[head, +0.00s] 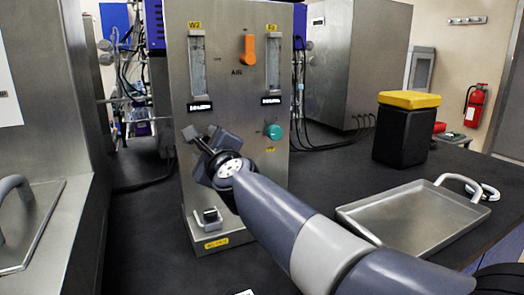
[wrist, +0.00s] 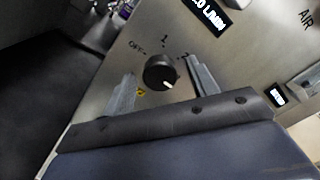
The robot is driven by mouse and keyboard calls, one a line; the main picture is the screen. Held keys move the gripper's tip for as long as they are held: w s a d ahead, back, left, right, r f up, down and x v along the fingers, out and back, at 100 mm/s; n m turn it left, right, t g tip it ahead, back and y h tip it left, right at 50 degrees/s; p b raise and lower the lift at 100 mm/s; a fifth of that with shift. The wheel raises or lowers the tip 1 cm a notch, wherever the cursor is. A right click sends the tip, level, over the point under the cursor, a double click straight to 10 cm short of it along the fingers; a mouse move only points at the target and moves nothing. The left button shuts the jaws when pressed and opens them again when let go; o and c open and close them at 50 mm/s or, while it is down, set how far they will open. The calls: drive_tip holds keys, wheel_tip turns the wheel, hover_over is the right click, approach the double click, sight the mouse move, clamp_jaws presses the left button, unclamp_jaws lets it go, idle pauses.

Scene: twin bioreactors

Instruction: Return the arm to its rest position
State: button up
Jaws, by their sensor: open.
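My arm reaches from the lower right of the head view to the steel control panel (head: 226,60). My gripper (head: 192,136) is in front of the panel's left side, below the W2 flow meter (head: 198,66). In the wrist view my gripper (wrist: 160,90) shows its two fingers spread apart, one on each side of a black rotary knob (wrist: 160,72). The knob has a white mark and stands beside the labels OFF and 1. I cannot tell whether the fingers touch it. In the head view my gripper hides this knob.
An orange handle (head: 249,48) and a green knob (head: 273,131) are on the panel. A steel tray (head: 412,222) and a black box with a yellow lid (head: 403,130) stand on the dark bench to the right. A steel cabinet (head: 50,130) borders the left.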

drive_tip(key=p+v, duration=0.1)
drive_tip(key=v, duration=1)
drive_tip(key=w+a+n+p, duration=0.1)
drive_tip(key=w+n, duration=0.2)
drive_tip(key=n, duration=0.2)
drive_tip(key=w+a+n+p, duration=0.1)
drive_tip(key=w+a+n, duration=0.1)
drive_tip(key=n, duration=0.4)
drive_tip(key=w+a+n+p, duration=0.1)
drive_tip(key=w+n, duration=0.4)
drive_tip(key=shift+a+r, duration=0.2)
drive_tip(key=shift+a, duration=0.2)
drive_tip(key=n+p, duration=0.3)
drive_tip(key=n, duration=0.1)
drive_tip(key=shift+f+n, duration=0.15)
drive_tip(key=shift+n, duration=0.25)
drive_tip(key=shift+s+f, duration=0.1)
